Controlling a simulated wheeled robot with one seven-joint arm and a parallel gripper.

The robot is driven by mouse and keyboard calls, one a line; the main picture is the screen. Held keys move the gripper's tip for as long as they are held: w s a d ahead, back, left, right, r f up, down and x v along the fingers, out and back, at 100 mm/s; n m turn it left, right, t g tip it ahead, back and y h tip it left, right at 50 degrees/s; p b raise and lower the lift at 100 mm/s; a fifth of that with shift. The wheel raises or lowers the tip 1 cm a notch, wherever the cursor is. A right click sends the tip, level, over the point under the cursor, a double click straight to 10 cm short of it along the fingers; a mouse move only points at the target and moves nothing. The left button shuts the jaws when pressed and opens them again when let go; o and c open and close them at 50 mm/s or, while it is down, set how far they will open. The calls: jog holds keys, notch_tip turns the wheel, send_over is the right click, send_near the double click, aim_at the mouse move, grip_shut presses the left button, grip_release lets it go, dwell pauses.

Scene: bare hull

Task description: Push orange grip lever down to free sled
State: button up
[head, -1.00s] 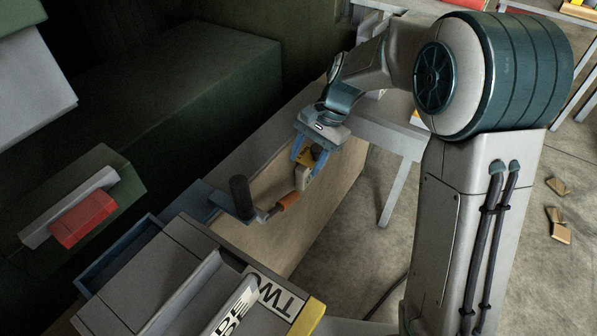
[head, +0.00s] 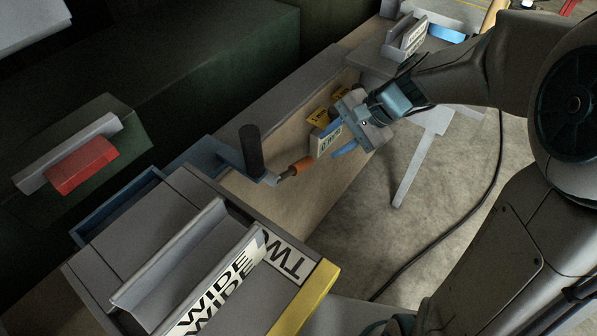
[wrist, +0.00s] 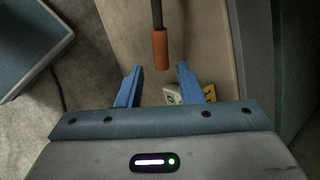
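The orange grip (head: 301,166) is on the end of a thin dark lever rod (head: 286,175), beside a black upright handle (head: 251,149) on a blue bracket (head: 205,160). My gripper (head: 335,124) is open and empty, to the right of and above the orange grip in the head view. In the wrist view the orange grip (wrist: 160,50) lies in line with the gap between my blue fingers (wrist: 159,70), its near end about level with their tips. I see no clear contact. I cannot tell which part is the sled.
White and yellow labels (head: 325,142) stand on the tan panel (head: 265,205) by my fingers. A grey tray marked WIDE (head: 190,235) with a yellow end (head: 305,298) is in front. A red block (head: 82,165) is at left. Floor (head: 450,185) is open at right.

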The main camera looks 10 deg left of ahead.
aim_at(300, 165)
jog(key=b+x, duration=0.3)
jog(key=x, duration=1)
jog(key=shift+a+f, duration=0.2)
jog(key=shift+f, duration=0.15)
grip_shut()
